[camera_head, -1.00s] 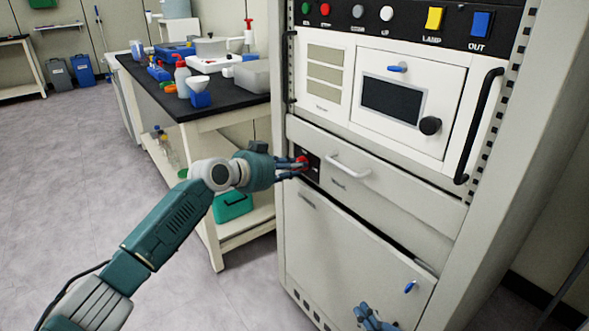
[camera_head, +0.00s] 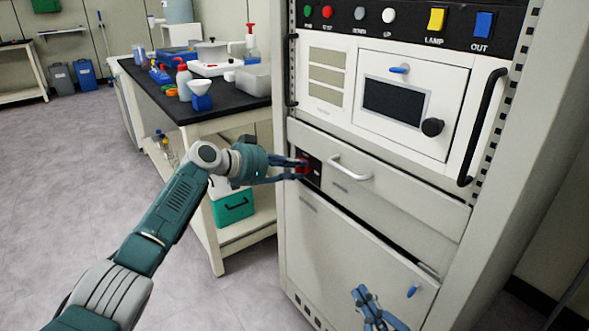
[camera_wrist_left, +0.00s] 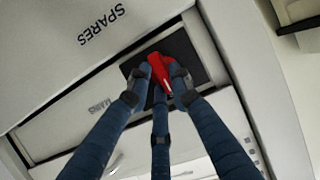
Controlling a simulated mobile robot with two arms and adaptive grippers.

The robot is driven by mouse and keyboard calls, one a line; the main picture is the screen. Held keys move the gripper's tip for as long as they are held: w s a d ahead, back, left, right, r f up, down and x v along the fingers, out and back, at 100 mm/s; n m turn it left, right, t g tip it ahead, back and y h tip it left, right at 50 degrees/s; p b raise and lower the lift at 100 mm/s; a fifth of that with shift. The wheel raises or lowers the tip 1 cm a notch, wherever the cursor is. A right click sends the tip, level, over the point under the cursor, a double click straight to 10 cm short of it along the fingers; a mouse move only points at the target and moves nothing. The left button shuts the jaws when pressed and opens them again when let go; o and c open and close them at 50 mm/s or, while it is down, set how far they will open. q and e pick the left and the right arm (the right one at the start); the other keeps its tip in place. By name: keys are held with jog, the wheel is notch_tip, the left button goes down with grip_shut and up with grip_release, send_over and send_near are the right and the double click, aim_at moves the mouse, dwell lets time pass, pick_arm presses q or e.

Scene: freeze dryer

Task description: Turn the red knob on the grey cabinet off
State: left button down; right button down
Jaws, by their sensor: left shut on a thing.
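The grey cabinet (camera_head: 345,232) stands in the middle and right of the head view. The red knob (camera_wrist_left: 159,72) sits on a small black panel (camera_wrist_left: 196,57) near the cabinet's left edge, beside the word MAINS in the left wrist view. My left gripper (camera_head: 299,168) is shut on the red knob, with its fingers around it; in the head view they hide most of the knob. In the wrist view the knob's bar lies aslant between the fingertips. My right gripper (camera_head: 368,301) is low in front of the cabinet's lower door, apart from the knob; its jaw state is unclear.
A drawer handle (camera_head: 350,168) juts out just right of the knob. Above are a white unit with a black handle (camera_head: 482,128) and a row of coloured buttons (camera_head: 327,12). A bench with a black top (camera_head: 222,103) stands at left behind my left arm.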

pick_arm(q)
jog(key=shift+a+f, duration=0.15)
jog(key=shift+f, duration=0.2)
jog(key=c, duration=1.5)
grip_release()
jog(key=shift+c, duration=0.2)
jog(key=shift+r, duration=0.1)
jog(key=v, duration=1.2)
